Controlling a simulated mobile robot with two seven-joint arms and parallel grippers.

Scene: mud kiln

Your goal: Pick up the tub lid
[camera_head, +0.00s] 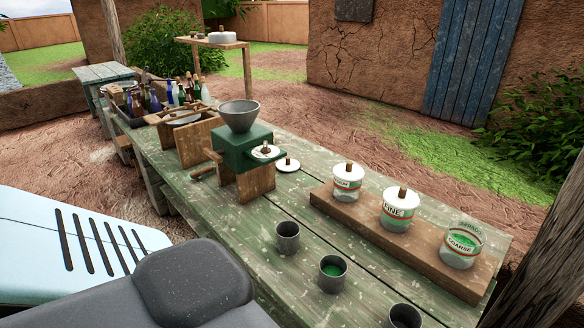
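A small white lid with a brown knob (288,166) lies on the green plank table beside the grinder. The left tub (346,186) and the middle tub marked FINE (397,216) have white lids with brown knobs on top. The right tub marked COARSE (461,249) is open and shows green contents. A similar white disc with a knob (265,152) sits on the grinder's green ledge. Neither of my grippers is in view.
The green grinder with a grey hopper (239,116) stands on the table (340,165). Several metal cups stand at the near edge, one (332,273) holding green material. A crate of bottles (128,118) and a wooden box (186,117) are farther left.

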